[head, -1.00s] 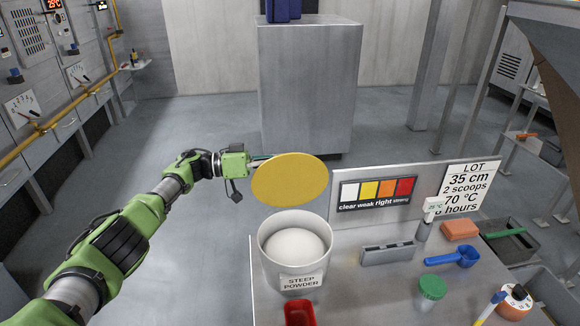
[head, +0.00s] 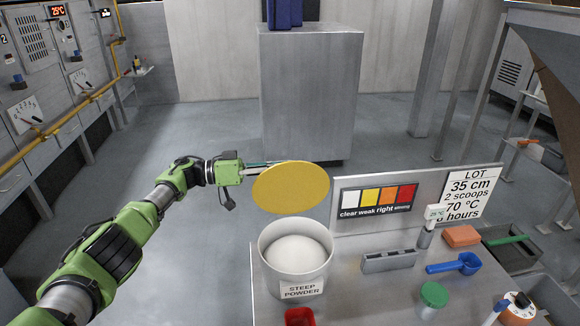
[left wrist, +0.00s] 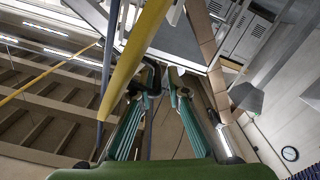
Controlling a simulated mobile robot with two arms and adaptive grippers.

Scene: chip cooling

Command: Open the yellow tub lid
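The yellow lid (head: 291,188) stands raised and tilted above the back rim of the pale tub (head: 327,262) labelled STEEP POWDER. The tub's mouth is uncovered and white powder (head: 294,252) shows inside. My left gripper (head: 268,164) is at the lid's upper left edge, its fingers running partly behind the lid. In the left wrist view the fingers (left wrist: 158,85) are apart, with the lid (left wrist: 135,55) seen edge-on beside the left finger. My right gripper is not in view.
A colour chart board (head: 378,197) stands right of the lid. Open floor lies left of the table.

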